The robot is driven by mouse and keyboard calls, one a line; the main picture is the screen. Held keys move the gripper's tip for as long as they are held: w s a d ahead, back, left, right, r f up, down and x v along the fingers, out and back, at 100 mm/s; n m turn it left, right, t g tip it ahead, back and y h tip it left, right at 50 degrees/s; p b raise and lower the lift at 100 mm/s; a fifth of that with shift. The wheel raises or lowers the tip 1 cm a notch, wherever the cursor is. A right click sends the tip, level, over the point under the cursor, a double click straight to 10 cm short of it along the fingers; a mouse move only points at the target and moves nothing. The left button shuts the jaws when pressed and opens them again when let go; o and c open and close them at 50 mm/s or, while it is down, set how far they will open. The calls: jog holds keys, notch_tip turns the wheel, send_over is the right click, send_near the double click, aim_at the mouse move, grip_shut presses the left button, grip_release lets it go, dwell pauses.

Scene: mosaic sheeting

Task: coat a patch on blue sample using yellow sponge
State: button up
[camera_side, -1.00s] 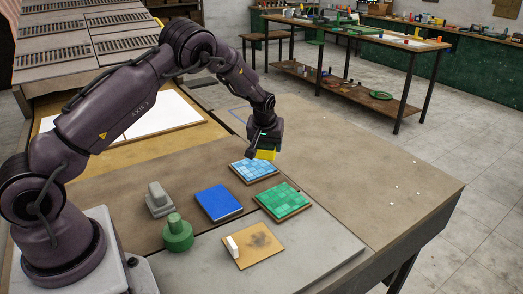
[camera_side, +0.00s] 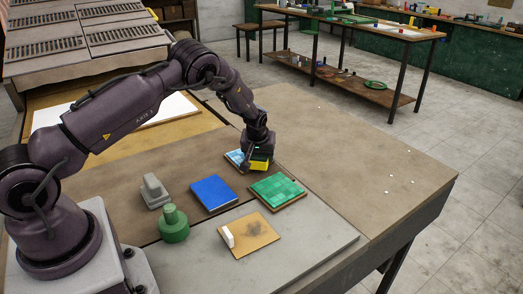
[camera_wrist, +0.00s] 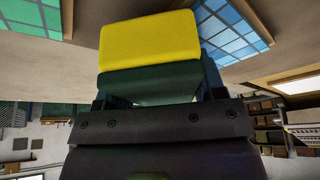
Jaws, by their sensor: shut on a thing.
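A yellow sponge (camera_side: 260,162) with a dark green backing is clamped in my gripper (camera_side: 257,147). In the wrist view the sponge (camera_wrist: 148,40) sticks out ahead of my gripper (camera_wrist: 155,97), yellow side outward. A blue mosaic sheet (camera_side: 235,156) lies on the table behind the gripper, mostly hidden by it; it also shows in the wrist view (camera_wrist: 235,30), right of the sponge. I cannot tell whether the sponge touches it. A plain dark blue square (camera_side: 213,193) lies nearer the front, uncovered.
A green mosaic sheet (camera_side: 277,189) lies close in front of the gripper. A tan board (camera_side: 255,238) with a dark smudge and a white block, a green knobbed tool (camera_side: 174,225) and a grey block (camera_side: 154,191) stand nearer my base. The table's right side is mostly clear.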

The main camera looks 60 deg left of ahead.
aim_at(253, 156)
jog(key=shift+s+a+f, duration=0.1)
jog(key=shift+a, duration=4.6)
jog(key=shift+d, duration=5.15)
jog(key=shift+s+d, duration=0.1)
jog(key=shift+s, duration=1.25)
jog(key=shift+s+a, duration=0.15)
jog(key=shift+a, duration=2.05)
jog(key=shift+a+r, duration=0.2)
jog(key=shift+a, duration=0.55)
jog(key=shift+a+f, duration=0.2)
jog(key=shift+a, duration=2.05)
jog(key=shift+d, duration=5.1)
jog(key=shift+d+r, duration=0.15)
jog(key=shift+r, duration=4)
